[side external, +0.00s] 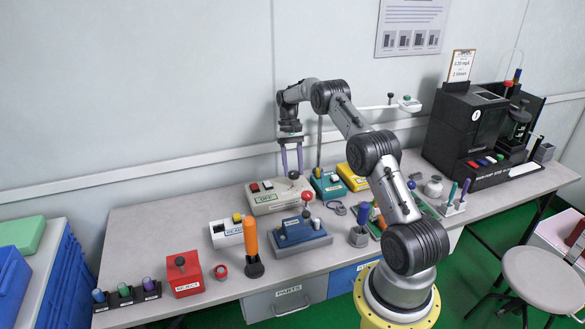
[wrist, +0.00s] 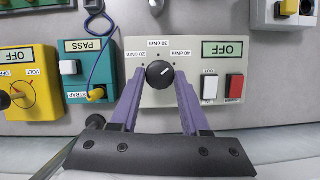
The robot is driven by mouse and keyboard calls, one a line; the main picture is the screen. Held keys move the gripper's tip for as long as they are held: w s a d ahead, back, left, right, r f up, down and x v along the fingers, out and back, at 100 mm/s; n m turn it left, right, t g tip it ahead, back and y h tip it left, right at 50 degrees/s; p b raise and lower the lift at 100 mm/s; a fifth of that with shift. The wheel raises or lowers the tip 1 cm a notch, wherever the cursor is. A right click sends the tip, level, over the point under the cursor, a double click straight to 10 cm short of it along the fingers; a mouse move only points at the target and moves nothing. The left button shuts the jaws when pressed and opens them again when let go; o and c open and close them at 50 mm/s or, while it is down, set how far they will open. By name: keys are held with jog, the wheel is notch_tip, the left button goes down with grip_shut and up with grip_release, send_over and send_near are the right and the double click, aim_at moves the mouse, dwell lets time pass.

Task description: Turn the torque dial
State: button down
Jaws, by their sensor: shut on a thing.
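The torque tester (side external: 262,206) is a pale beige box with an OFF display, a white button and a red button. Labels for 20, 30 and 40 cNm stand around the dial. My gripper (wrist: 159,84) has its purple fingers on both sides of the dial, shut on it. In the side view my gripper (side external: 293,175) reaches down to the box's right end, with the dial partly hidden.
A teal PASS box (wrist: 92,70) and a yellow VOLT box (wrist: 28,84) stand beside the tester. A blue box with a red-knobbed lever (side external: 302,237) and an orange-handled tool (side external: 251,242) stand in front. A black machine (side external: 465,130) fills the bench's right end.

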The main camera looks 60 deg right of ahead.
jog(key=shift+m, duration=0.7)
jog(key=shift+t, duration=0.3)
jog(key=shift+c, duration=1.9)
grip_release()
jog(key=v, duration=0.7)
jog(key=shift+d+r, duration=0.25)
